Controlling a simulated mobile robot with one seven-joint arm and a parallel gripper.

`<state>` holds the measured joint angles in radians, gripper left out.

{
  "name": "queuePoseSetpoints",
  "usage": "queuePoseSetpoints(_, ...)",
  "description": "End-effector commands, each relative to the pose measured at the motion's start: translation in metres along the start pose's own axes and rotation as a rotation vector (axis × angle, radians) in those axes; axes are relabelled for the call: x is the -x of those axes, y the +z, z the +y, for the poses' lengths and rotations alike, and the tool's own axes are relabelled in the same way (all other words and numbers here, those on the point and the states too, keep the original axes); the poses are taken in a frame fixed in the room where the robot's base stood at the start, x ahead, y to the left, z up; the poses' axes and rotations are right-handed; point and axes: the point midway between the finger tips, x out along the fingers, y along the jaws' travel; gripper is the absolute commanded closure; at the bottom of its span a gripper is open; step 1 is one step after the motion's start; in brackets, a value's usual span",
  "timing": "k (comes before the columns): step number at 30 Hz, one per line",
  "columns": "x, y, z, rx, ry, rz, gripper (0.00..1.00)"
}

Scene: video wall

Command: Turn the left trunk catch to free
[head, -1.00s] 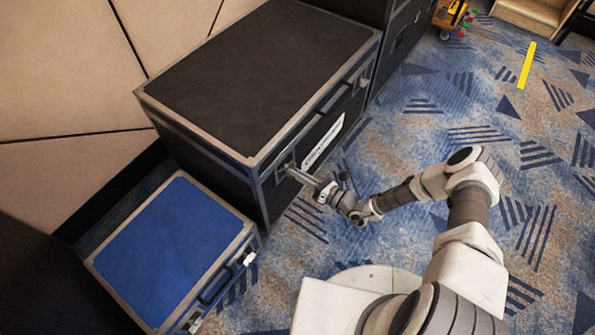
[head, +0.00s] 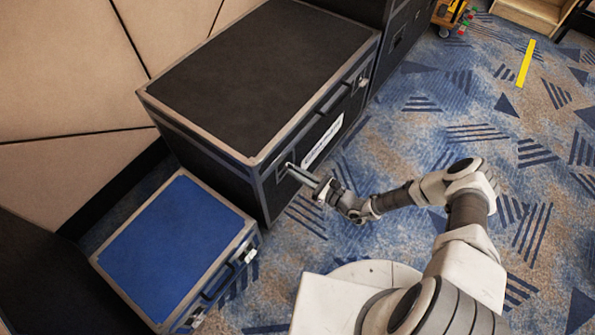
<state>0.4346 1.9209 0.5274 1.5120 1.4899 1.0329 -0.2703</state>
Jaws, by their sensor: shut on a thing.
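The large black trunk (head: 262,72) with metal edges stands left of my arm, its lid down. Its left catch (head: 283,170) is on the front face near the left corner, mostly hidden by my fingers. My gripper (head: 291,169) reaches it from the front right and is shut on it. The catch's exact angle is too small and covered to tell. The trunk's right catch (head: 362,82) shows uncovered near the far end of the front face.
A lower blue-topped case (head: 175,245) stands beside the trunk at the lower left. Another dark case (head: 405,35) adjoins the trunk's far end. A padded wall (head: 70,75) stands behind.

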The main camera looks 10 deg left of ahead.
Motion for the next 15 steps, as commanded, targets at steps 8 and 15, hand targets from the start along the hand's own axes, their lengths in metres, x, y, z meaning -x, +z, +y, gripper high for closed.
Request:
queuePoseSetpoints(8,0.0005,0.0004,-0.0010,0.006,-0.001,-0.001,1.00)
queuePoseSetpoints(15,0.0004,0.0003,-0.0008,0.005,-0.001,-0.001,0.66)
